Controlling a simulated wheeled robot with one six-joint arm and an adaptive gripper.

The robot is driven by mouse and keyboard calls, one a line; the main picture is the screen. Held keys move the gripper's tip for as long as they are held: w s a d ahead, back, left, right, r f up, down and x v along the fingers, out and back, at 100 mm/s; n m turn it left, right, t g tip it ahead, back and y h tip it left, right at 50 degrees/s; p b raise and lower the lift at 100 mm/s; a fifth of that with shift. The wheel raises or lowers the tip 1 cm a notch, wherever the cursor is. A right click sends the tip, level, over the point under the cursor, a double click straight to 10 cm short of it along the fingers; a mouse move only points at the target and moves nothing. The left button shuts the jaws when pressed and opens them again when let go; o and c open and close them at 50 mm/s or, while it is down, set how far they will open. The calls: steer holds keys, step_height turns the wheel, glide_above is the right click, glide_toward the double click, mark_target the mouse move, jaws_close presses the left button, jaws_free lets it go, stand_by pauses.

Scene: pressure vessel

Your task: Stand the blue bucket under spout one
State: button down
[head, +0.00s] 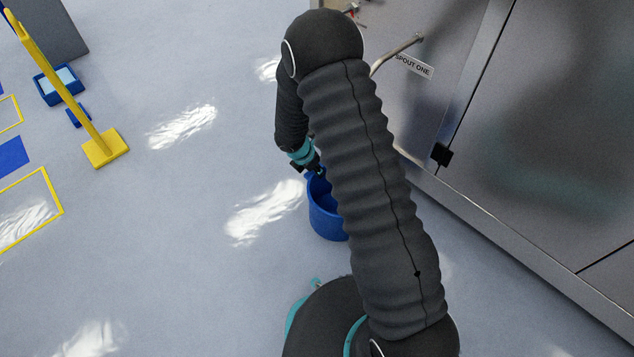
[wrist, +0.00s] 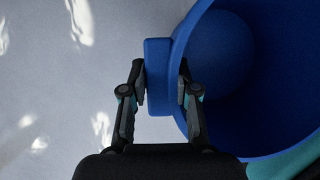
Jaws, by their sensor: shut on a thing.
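The blue bucket (head: 325,212) is upright and empty in the head view, partly hidden behind my arm. It also shows in the wrist view (wrist: 281,146), where its open mouth fills the right side. My gripper (wrist: 163,90) is shut on the block-like grip at the bucket's rim, one finger outside and one on the bucket side. In the head view my gripper (head: 313,168) is at the bucket's upper left edge. Spout one is a bent metal pipe (head: 398,52) on the steel vessel wall, beside its label (head: 414,66). I cannot tell whether the bucket touches the floor.
The steel vessel front (head: 545,130) runs along the right, with a ledge at its foot. A yellow post with a square base (head: 105,148) stands at the left, near a blue tray (head: 58,86). Yellow floor outlines (head: 62,207) lie at far left. The floor between is clear.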

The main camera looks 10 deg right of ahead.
step_height(320, 180, down, 4)
steer(key=shift+f+b, duration=0.1)
steer(key=shift+b, duration=0.55)
steer(key=c, duration=0.9)
jaws_free()
steer(key=shift+o, duration=0.2)
steer(key=shift+r, duration=0.2)
steer(key=p+v, duration=0.3)
steer(key=v, duration=0.8)
steer(key=shift+r, duration=0.4)
steer(key=shift+s+a, duration=0.1)
